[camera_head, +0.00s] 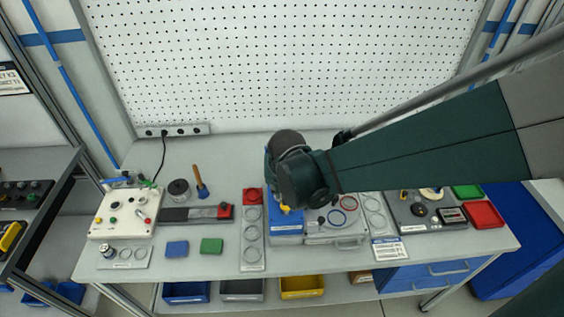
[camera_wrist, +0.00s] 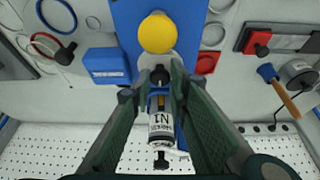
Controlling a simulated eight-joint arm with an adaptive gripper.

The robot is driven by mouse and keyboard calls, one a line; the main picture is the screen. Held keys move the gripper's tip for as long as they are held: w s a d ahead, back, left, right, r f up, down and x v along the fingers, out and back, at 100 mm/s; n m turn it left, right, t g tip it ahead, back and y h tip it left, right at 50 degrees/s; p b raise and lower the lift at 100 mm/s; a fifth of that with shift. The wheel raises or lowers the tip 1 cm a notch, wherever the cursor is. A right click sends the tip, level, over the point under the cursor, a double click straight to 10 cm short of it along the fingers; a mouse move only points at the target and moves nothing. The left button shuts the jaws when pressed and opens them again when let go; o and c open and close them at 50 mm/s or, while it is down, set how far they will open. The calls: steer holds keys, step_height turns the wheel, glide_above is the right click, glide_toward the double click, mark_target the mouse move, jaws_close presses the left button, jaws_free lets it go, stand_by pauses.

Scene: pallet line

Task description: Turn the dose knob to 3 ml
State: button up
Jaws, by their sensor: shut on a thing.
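A dispenser stands on a blue base (camera_head: 286,238) at the middle of the bench. In the wrist view its blue body (camera_wrist: 127,18) carries a round yellow cap (camera_wrist: 158,33) and a labelled cylinder (camera_wrist: 161,122). The dark dose knob (camera_wrist: 160,75) sits between the cap and the cylinder. My gripper (camera_wrist: 162,72) is shut on this knob, one green finger on each side. No dose scale or pointer can be read. In the head view my arm hides the knob and most of the dispenser.
A grey case with rings (camera_head: 345,212) stands close on the right of the dispenser. A strip with a red cap and round recesses (camera_head: 252,240) lies close on its left. A white panel (camera_head: 125,212) and blue and green blocks lie further left.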

steer(key=shift+a+m+h+b, duration=0.2)
steer(key=shift+m+h+b, duration=0.45)
steer(key=shift+m, duration=1.15)
steer(key=shift+g, duration=0.3)
steer(key=o, duration=0.9)
steer(key=shift+v, duration=6)
steer(key=shift+a, duration=0.1)
